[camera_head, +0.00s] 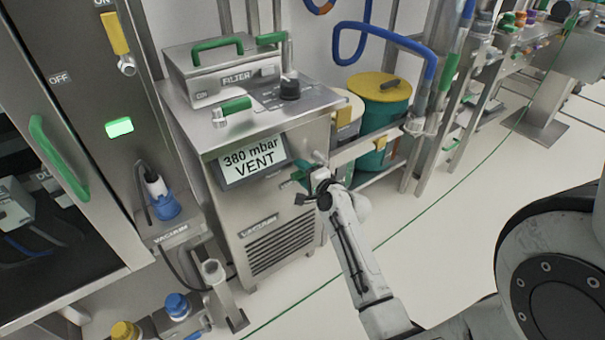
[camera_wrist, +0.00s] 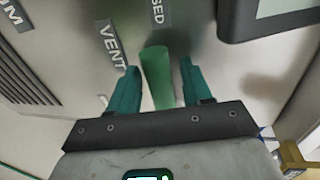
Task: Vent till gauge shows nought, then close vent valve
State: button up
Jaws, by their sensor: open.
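The gauge display (camera_head: 253,162) on the front of the steel vacuum unit reads "380 mbar VENT". The vent valve's green handle (camera_wrist: 157,78) shows in the wrist view, beside a "VENT" label and a partly cut-off label ending in "SED". My gripper (camera_wrist: 158,68) has its two teal fingers open, one on each side of the green handle, with visible gaps. In the head view my gripper (camera_head: 303,176) is at the unit's front, right of the display; there the fingers and wrist hide most of the valve.
A filter box (camera_head: 222,70) with a green handle sits on the unit, near a black knob (camera_head: 289,88). A teal drum with a yellow lid (camera_head: 379,87) stands to the right, behind a steel rail. A dark-doored cabinet is at left. The floor at right is mostly clear.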

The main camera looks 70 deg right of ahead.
grip_shut()
dwell(0.4)
